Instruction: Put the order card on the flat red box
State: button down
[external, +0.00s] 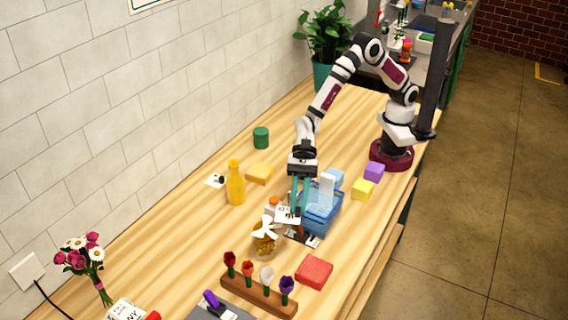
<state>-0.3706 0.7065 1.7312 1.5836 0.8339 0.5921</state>
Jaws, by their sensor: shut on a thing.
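My gripper (298,208) points down over the middle of the table, beside the blue basket. Its teal fingers are shut on a small white card with dark marks, which I take for the order card (286,214). The card appears to be held above the table. The flat red box (314,272) lies near the table's front edge, below and slightly right of my gripper in the picture. Its top looks bare.
A blue basket (322,218) stands right beside my gripper. A jar with a white bow (265,240) and a flower rack (258,296) stand near the red box. A yellow bottle (236,188) is at left.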

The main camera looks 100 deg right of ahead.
jog(key=shift+a+f, duration=0.25)
jog(key=shift+f, duration=0.8)
send_over(319, 273)
jog(key=f, duration=0.6)
jog(key=shift+d+f, duration=0.2)
jog(key=shift+d, duration=0.15)
jog(key=shift+a+f, duration=0.15)
jog(key=shift+f, duration=0.95)
jog(key=shift+a+f, duration=0.1)
jog(key=shift+f, duration=1)
jog(key=c, duration=0.8)
grip_release()
jog(key=shift+f, duration=0.1)
jog(key=shift+c, duration=0.2)
